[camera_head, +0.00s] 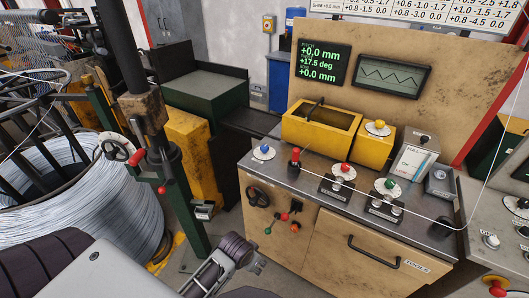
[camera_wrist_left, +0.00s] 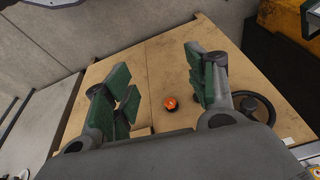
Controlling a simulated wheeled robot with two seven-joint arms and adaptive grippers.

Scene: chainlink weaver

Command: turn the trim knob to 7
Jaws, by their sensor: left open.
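I cannot tell which knob is the trim knob; dial labels are too small to read. On the bench top are a blue knob (camera_head: 264,150), a red knob (camera_head: 345,168), a green knob (camera_head: 389,185) and a yellow knob (camera_head: 379,125) on pale round dials. My left gripper (camera_head: 246,259) is low in front of the bench's front panel, apart from these knobs. In the left wrist view its green-padded jaws (camera_wrist_left: 157,88) are open and empty. An orange-red knob (camera_wrist_left: 170,103) on the panel shows between them. My right gripper is not in view.
A black handwheel (camera_head: 257,196) and small red, green and orange controls (camera_head: 281,217) are on the front panel. A red-topped lever (camera_head: 295,156) stands on the bench. A display (camera_head: 320,62) reads +0.0 mm, +17.5 deg, +0.0 mm. A wire coil (camera_head: 95,205) stands at left.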

